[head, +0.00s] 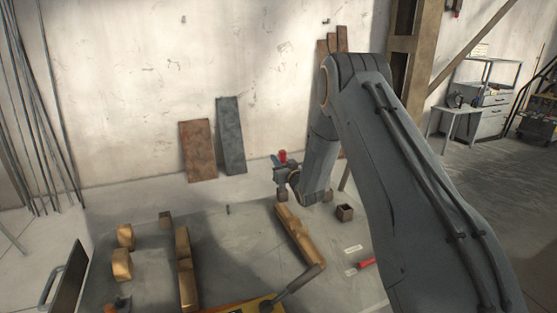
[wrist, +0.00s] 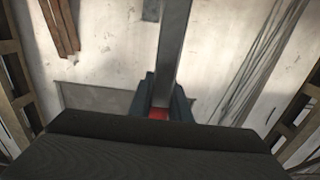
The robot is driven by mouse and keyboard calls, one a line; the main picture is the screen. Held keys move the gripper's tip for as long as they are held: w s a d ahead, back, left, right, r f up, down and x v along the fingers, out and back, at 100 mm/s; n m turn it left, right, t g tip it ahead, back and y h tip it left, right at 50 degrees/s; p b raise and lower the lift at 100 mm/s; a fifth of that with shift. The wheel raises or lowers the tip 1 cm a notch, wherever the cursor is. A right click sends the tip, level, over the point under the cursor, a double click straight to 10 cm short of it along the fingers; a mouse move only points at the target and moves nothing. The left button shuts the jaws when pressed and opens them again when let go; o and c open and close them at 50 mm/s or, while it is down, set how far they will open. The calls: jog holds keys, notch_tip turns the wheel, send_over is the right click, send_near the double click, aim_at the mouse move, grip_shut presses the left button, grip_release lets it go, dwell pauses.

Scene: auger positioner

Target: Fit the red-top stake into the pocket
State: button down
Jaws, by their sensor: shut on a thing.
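My gripper (head: 282,172) is in the middle of the head view, at the end of my arm, above the table surface. A red top (head: 283,156) shows just above its jaws. In the wrist view, my gripper's dark jaws (wrist: 163,101) are shut on the red-top stake. Its red part (wrist: 158,113) sits between them, and a long grey bar (wrist: 173,45), which looks like its shaft, runs to the picture's top edge. A small square block with a dark opening (head: 344,213), possibly the pocket, stands to the right of and below my gripper. It appears empty and apart from the stake.
A long wooden beam (head: 299,236) lies between my gripper and the front. Another beam (head: 186,268) and wooden blocks (head: 122,264) are at left. A red-handled item (head: 364,263) lies at right. Panels (head: 230,137) lean on the wall.

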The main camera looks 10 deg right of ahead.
jog(key=shift+f+b, duration=0.4)
jog(key=shift+f, duration=0.25)
jog(key=c, duration=1.6)
grip_release()
jog(key=shift+o, duration=0.2)
jog(key=s+d, duration=0.1)
jog(key=s, duration=0.6)
jog(key=shift+s+d+b, duration=0.25)
jog(key=shift+s+b, duration=0.1)
jog(key=shift+b, duration=0.1)
